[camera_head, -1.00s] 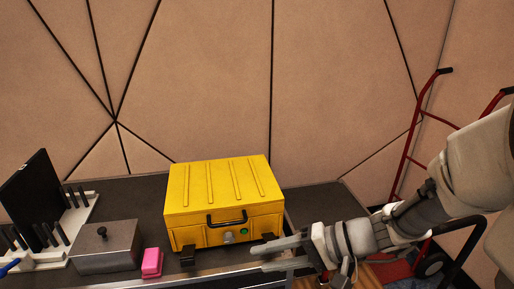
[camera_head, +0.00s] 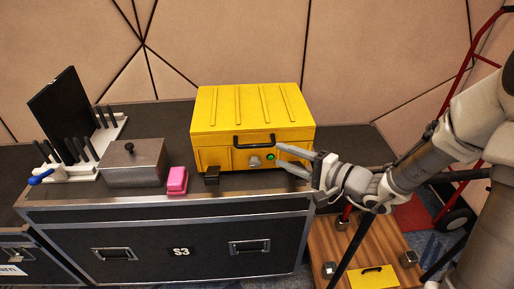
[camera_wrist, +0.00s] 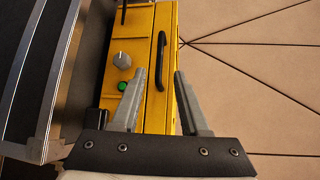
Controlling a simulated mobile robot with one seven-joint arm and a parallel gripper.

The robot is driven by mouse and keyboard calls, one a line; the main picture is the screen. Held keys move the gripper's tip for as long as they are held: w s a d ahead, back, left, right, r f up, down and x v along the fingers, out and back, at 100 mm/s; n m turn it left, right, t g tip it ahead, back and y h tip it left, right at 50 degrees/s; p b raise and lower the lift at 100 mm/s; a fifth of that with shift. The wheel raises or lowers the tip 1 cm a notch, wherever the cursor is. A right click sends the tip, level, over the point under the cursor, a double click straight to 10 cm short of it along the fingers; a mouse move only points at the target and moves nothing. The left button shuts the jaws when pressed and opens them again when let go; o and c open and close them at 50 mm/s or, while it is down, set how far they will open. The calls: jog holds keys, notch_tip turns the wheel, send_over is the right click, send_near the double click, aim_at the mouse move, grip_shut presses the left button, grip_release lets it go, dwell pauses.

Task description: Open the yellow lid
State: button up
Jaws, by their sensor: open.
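The yellow case (camera_head: 225,155) stands on the dark case top, and its ribbed yellow lid (camera_head: 253,104) looks closed. A black handle (camera_head: 265,141) is on the lid's front edge. Below it are a grey knob (camera_head: 254,161) and a green button (camera_head: 271,156). My gripper (camera_head: 292,157) is open and empty at the front right of the yellow case. In the wrist view my gripper (camera_wrist: 158,100) has its fingers apart, with the lid's edge and handle (camera_wrist: 161,62) ahead of them. I cannot tell whether a finger touches the case.
A pink block (camera_head: 177,181), a grey metal box (camera_head: 133,163) and a white rack (camera_head: 88,152) stand to the left. A black latch-like piece (camera_head: 212,175) is by the case's front. A wooden cart (camera_head: 358,246) and red hand truck (camera_head: 471,60) are at right.

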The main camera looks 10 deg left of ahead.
aim_at(257, 146)
jog(key=b+x, duration=0.1)
jog(key=x, duration=0.8)
jog(key=shift+a, duration=0.15)
grip_shut()
dwell(1.0)
